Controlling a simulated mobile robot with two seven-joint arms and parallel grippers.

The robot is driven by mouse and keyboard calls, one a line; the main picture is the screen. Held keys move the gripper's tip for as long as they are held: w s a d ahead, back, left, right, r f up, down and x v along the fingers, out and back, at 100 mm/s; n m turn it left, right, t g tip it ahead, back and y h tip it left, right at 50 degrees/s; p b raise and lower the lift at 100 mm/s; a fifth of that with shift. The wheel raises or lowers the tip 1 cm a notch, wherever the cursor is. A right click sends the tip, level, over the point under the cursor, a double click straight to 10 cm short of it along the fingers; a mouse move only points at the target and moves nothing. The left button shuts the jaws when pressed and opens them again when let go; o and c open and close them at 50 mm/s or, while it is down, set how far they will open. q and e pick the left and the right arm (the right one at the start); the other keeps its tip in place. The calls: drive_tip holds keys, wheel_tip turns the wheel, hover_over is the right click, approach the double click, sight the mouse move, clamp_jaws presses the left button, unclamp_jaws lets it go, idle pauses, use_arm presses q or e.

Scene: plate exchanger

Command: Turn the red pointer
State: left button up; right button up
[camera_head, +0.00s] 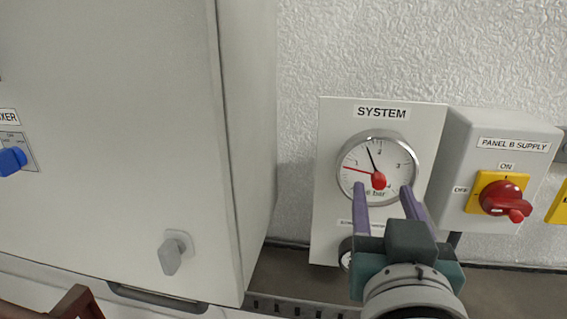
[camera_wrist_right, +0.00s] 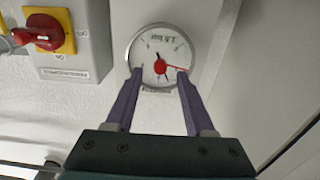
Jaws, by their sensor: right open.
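The round SYSTEM gauge (camera_head: 352,190) is on a white wall panel, also in the wrist view (camera_wrist_right: 140,44). Its red pointer (camera_head: 379,180) has a red hub at the dial's centre; its thin needle points left, just below the 1. The pointer (camera_wrist_right: 160,66) shows in the wrist view between my fingertips. A black needle points just left of the 2. My right gripper (camera_head: 383,188) is open, its purple fingers one on each side of the hub in the picture, apart from it. The right gripper (camera_wrist_right: 160,72) looks empty. I cannot tell the gap to the dial.
A grey PANEL B SUPPLY box (camera_head: 470,140) with a red rotary switch (camera_head: 503,199) stands close right of the gauge panel. A large grey cabinet (camera_head: 120,130) with a grey latch (camera_head: 171,254) fills the left. A dark red-brown shape at lower left is unclear.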

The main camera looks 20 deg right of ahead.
sight(378, 180)
drive_tip(key=shift+x, duration=1.15)
clamp_jaws()
